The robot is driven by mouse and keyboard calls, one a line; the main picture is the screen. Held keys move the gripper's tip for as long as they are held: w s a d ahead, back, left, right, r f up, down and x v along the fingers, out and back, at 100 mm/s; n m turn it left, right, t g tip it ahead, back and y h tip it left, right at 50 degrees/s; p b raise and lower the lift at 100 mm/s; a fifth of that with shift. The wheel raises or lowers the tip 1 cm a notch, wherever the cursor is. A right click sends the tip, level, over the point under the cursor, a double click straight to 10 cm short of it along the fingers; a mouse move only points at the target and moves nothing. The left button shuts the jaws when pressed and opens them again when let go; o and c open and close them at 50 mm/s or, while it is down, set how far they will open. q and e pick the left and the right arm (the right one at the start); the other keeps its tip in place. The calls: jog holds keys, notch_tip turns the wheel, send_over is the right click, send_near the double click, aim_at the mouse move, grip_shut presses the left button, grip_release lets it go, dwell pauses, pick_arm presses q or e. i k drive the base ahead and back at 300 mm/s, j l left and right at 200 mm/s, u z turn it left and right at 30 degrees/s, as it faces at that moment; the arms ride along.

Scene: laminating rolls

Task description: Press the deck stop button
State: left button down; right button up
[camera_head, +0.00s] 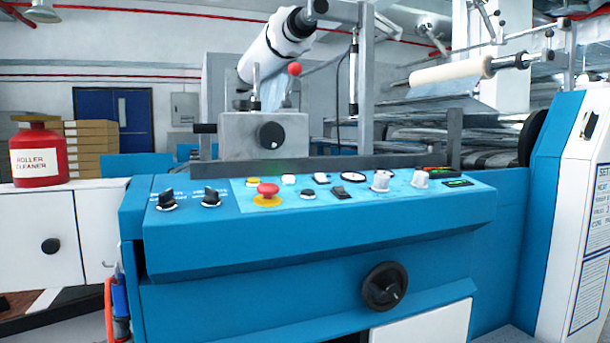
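A red mushroom-shaped button (268,189) on a yellow round base stands on the sloping blue control deck (225,235) of the machine, left of the deck's middle. Its label is too small to read, so I cannot confirm that it is the deck stop button. The button stands clear, with nothing touching it. Neither of my grippers is in view.
Black knobs (211,198) sit left of the red button; small buttons, gauges and pale knobs (381,181) sit behind and right. A grey box (265,136) rises behind the deck. A black handwheel (385,286) juts from the front. A red cleaner can (38,153) stands left.

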aim_at(306, 192)
jog(key=u, duration=1.3)
jog(key=k+l, duration=0.1)
jog(key=l, duration=0.4)
jog(key=k+l, duration=0.1)
jog(key=l, duration=0.85)
jog(key=k+l, duration=0.15)
jog(key=l, duration=0.35)
